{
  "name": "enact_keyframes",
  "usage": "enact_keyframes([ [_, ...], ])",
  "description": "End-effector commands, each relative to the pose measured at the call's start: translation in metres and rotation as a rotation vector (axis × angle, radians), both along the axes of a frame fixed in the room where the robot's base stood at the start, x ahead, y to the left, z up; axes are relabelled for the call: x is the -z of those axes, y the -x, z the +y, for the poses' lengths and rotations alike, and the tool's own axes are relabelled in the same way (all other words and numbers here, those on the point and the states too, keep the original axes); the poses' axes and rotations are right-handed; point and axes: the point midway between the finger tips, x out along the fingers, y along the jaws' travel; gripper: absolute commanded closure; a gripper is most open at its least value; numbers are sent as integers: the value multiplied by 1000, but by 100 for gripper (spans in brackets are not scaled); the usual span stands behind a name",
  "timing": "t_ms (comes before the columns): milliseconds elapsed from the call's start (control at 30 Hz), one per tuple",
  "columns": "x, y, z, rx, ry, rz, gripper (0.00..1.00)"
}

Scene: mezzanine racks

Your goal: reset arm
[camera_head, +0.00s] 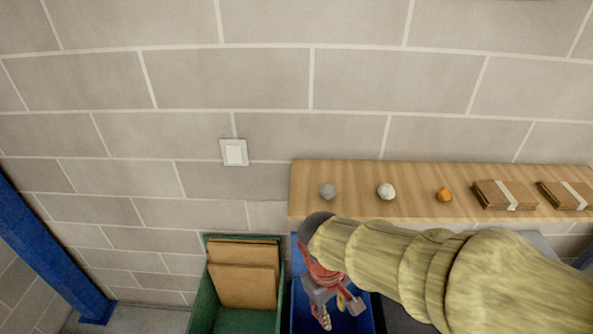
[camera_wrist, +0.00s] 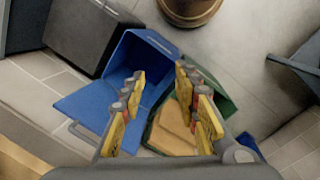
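My arm reaches in from the right in the head view, wrapped in a pale yellow-green ribbed cover. My gripper (camera_head: 334,310) points down over the blue bin (camera_head: 298,317), in front of the wooden shelf. In the wrist view my gripper (camera_wrist: 160,76) has its yellow-sided fingers spread apart, with nothing between them. The blue bin (camera_wrist: 82,103) lies below and to the left of the fingers there; the part of its inside that shows looks empty.
A green bin (camera_head: 205,310) beside the blue one holds flat cardboard pieces (camera_head: 246,285). The wooden shelf (camera_head: 345,209) carries a grey lump (camera_head: 328,191), a white ball (camera_head: 386,191), an orange lump (camera_head: 444,194) and banded cardboard stacks (camera_head: 504,195). A dark bin (camera_wrist: 85,35) stands beyond the blue one.

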Motion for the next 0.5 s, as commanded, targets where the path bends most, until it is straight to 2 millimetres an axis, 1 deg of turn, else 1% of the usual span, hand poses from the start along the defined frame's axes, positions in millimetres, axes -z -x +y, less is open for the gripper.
enact_keyframes([
  [33,0,4,-8,74,-40,-38,69],
  [100,-5,10,-17,166,-92,-85,69],
  [200,-11,19,-30,270,-159,-155,69],
  [367,-20,33,-55,392,-243,-274,69],
  [500,-28,42,-79,470,-277,-391,69],
])
